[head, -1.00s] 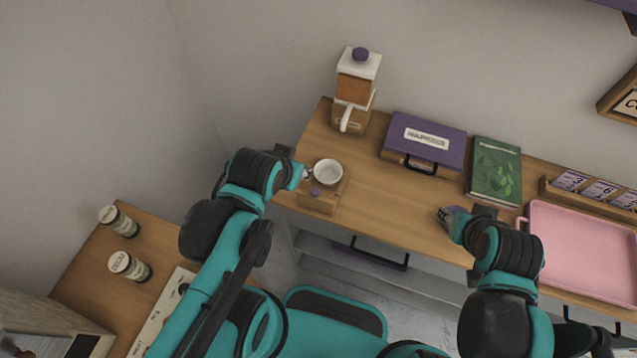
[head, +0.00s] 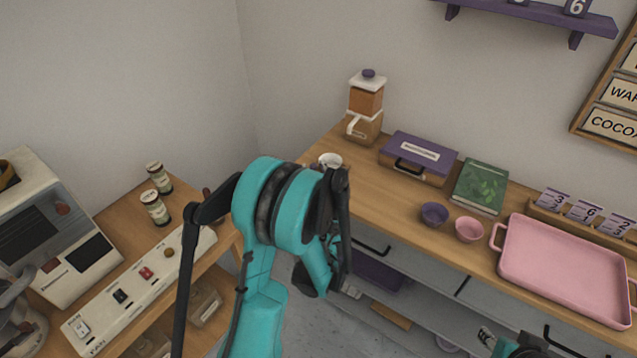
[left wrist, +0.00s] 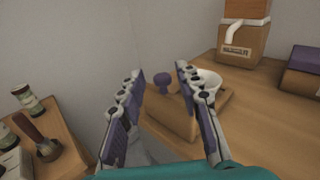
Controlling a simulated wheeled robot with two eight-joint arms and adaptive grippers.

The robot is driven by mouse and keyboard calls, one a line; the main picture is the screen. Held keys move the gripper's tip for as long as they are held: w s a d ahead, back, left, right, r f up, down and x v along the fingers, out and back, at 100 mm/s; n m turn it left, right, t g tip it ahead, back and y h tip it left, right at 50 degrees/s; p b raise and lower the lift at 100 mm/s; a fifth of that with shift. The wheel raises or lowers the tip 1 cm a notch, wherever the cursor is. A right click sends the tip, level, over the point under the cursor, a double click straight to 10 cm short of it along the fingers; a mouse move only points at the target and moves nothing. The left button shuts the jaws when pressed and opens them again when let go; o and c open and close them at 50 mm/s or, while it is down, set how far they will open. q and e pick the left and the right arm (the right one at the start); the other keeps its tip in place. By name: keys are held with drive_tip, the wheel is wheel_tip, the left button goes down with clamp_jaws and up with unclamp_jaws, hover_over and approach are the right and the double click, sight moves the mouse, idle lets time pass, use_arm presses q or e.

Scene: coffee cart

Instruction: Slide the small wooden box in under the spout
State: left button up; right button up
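The small wooden box (left wrist: 172,118) with a purple knob (left wrist: 162,79) sits on the counter in the left wrist view. A white cup (left wrist: 207,82) shows at its back; the cup also shows in the head view (head: 330,159). My left arm hides most of the box in the head view. My left gripper (left wrist: 160,73) is open, its two fingers either side of the knob in the picture; contact cannot be told. A wooden grinder-like dispenser (head: 365,103) with a white spout (left wrist: 233,31) stands farther back. Part of my right arm (head: 500,345) shows at the bottom edge.
A purple case (head: 417,155), a green book (head: 480,187), two bowls (head: 434,214) and a pink tray (head: 565,270) occupy the counter to the right. On the left table stand two jars (head: 155,208), a white panel (head: 140,290) and a coffee machine (head: 60,235). Counter between box and dispenser looks clear.

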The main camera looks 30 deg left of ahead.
use_arm(q)
drive_tip(key=shift+s+d+f+m, duration=0.15)
drive_tip(key=shift+d+f+m, duration=0.15)
drive_tip(key=shift+m, duration=0.2)
drive_tip(key=p+x, duration=0.2)
drive_tip(key=shift+a+r, duration=0.1)
drive_tip(key=shift+a, duration=0.15)
drive_tip(key=x, duration=0.4)
drive_tip(key=shift+d+b, duration=0.1)
drive_tip(key=shift+b, duration=0.2)
drive_tip(key=shift+w+a+t, duration=0.3)
drive_tip(key=shift+w+a, duration=0.15)
drive_tip(key=shift+w, duration=0.25)
use_arm(e)
drive_tip(key=shift+s+d+r, duration=0.25)
drive_tip(key=shift+s+r, duration=0.05)
drive_tip(key=shift+r, duration=0.2)
use_arm(q)
clamp_jaws()
drive_tip(key=shift+w, duration=0.1)
